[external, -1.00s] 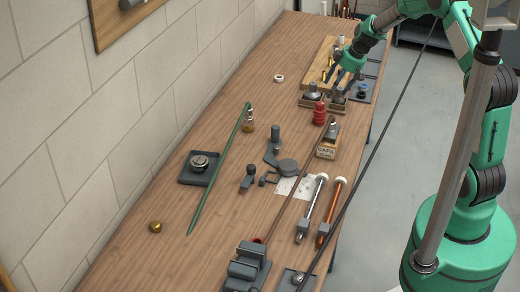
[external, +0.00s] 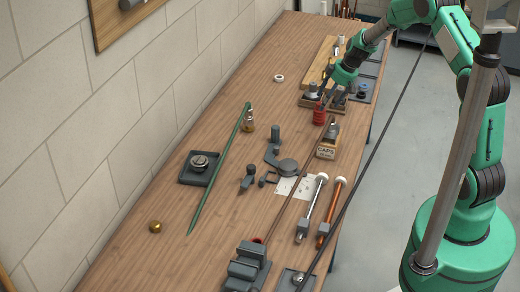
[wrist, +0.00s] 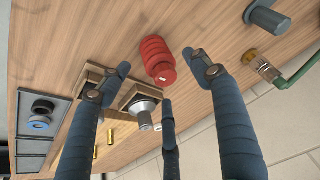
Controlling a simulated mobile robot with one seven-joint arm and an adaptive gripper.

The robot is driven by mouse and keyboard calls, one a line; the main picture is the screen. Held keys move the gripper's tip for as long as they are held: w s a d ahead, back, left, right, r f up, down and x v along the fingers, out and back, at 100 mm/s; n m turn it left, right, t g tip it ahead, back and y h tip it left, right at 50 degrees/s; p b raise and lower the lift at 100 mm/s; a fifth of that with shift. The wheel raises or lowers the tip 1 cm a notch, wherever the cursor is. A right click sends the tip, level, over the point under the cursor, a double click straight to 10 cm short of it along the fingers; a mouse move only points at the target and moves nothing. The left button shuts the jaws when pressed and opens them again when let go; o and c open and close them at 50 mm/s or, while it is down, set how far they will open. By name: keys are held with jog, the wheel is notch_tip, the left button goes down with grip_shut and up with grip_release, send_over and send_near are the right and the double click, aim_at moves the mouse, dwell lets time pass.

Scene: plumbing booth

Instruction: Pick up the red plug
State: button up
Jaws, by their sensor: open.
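The red plug (external: 319,114) is a ribbed red piece standing on the wooden workbench. In the wrist view the red plug (wrist: 157,58) lies just beyond the fingertips, between the outer fingers. My gripper (wrist: 160,75) is open with its fingers spread and nothing between them. In the external view my gripper (external: 328,98) is above and right beside the red plug, and its dark fingers partly blend with the wooden blocks behind. Whether any finger touches the plug cannot be told.
Wooden blocks with a metal fitting (wrist: 145,107) stand close beside the plug. A grey tray (wrist: 34,150) with a blue ring is near. Bench left of the plug is fairly clear.

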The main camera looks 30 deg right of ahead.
aim_at(319, 116)
jog(key=shift+w+a+f, duration=0.2)
jog(key=shift+w+f, duration=0.1)
jog(key=shift+f, duration=0.35)
jog(key=shift+b+x, duration=0.3)
jog(key=shift+x, duration=2.3)
jog(key=shift+w, duration=0.15)
jog(key=shift+r, duration=0.1)
jog(key=c, duration=1.5)
